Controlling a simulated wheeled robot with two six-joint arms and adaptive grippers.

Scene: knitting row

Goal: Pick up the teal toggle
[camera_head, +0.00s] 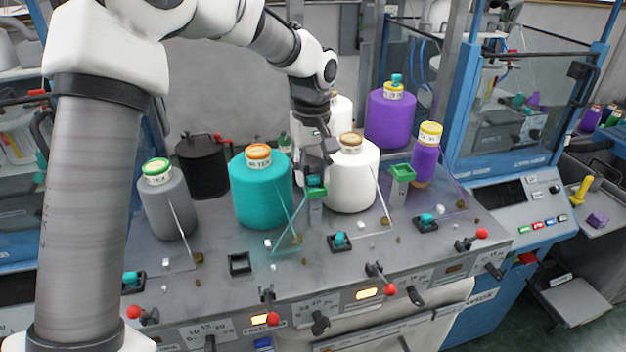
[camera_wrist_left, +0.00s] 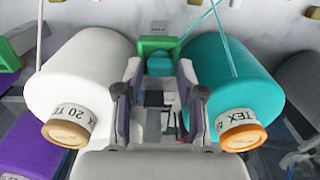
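A small teal toggle (camera_head: 314,182) sits in a green holder on a grey post between the teal and white yarn cones. In the left wrist view the teal toggle (camera_wrist_left: 159,64) shows between the fingers, in front of the green holder (camera_wrist_left: 153,44). My left gripper (camera_head: 315,172) points down at the holder. In the wrist view its fingers (camera_wrist_left: 159,78) are apart, with gaps beside the toggle, and I see no grip on it. Other teal toggles sit in black sockets on the deck, one in front (camera_head: 340,238) and one to the right (camera_head: 427,219). My right gripper is not in view.
A teal cone (camera_head: 262,190) and a white cone (camera_head: 351,180) stand close on either side of the gripper. Another green holder (camera_head: 402,173) stands to the right. An empty-looking black socket (camera_head: 240,263) and red-knobbed levers (camera_head: 272,319) lie along the front deck.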

